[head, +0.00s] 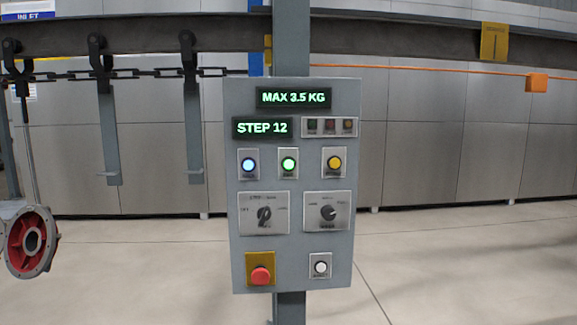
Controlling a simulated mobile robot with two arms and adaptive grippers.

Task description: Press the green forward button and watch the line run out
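A grey control panel (292,187) on a post stands in the middle of the head view. Its green-lit button (288,163) sits in the middle of the upper button row. A blue-lit button (248,164) is to its left and a yellow button (334,163) to its right. One display (293,97) reads MAX 3.5 KG and another (262,128) reads STEP 12. Two rotary selectors sit below, the left one (264,214) and the right one (328,212). Neither of my grippers is in view.
A red emergency stop (261,275) and a white button (320,266) are low on the panel. A chain conveyor (140,73) with hooks (194,135) runs behind, at the left. A red and grey round part (31,243) hangs at the left edge. The floor beside the panel is clear.

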